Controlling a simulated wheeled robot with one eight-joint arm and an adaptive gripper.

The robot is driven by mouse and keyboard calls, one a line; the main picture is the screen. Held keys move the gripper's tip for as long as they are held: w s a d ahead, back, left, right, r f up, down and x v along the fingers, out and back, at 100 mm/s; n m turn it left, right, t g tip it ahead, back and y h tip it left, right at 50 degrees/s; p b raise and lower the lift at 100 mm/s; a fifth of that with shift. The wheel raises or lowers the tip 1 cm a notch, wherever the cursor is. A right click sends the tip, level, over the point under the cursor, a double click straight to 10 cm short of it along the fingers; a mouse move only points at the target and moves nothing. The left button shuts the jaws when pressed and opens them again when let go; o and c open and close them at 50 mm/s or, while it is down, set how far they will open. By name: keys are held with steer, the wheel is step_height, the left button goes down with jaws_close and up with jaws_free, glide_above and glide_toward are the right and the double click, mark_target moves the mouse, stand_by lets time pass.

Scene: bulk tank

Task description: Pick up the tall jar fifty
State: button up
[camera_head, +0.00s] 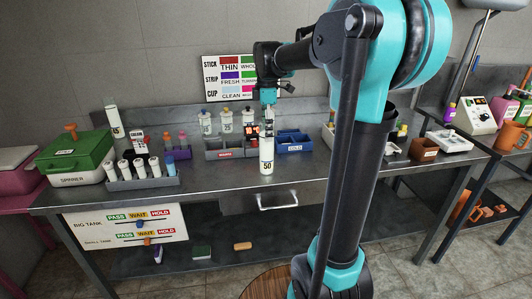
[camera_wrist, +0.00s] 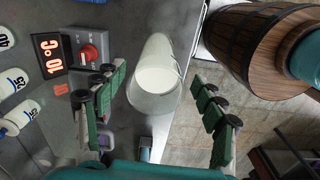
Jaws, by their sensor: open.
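The tall jar marked 50 (camera_head: 267,162) stands upright on the metal bench near its front edge, in the middle of the head view. It looks pale and cylindrical. In the wrist view the jar (camera_wrist: 156,60) is seen from above, with a clear rim and white inside. My gripper (camera_head: 268,112) is above the jar, pointing down. In the wrist view my gripper (camera_wrist: 159,80) has its green-padded fingers spread, one on each side of the jar, with gaps showing. Whether the fingertips are down beside the jar's wall or still above it, I cannot tell.
A temperature display (camera_wrist: 48,52) with a red knob stands close to the jar. Marked jars (camera_wrist: 14,80) lie left in the wrist view. A blue bin (camera_head: 294,143) and a grey rack (camera_head: 142,182) of small bottles are on the bench. A barrel (camera_wrist: 245,45) is beyond the bench edge.

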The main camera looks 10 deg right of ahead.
mark_target(266, 144)
steer(key=shift+w+f, duration=0.2)
steer(key=shift+f, duration=3.05)
steer(key=shift+c, duration=0.3)
jaws_close()
steer(key=shift+r, duration=0.25)
step_height(266, 144, up, 19)
steer(key=shift+r, duration=0.2)
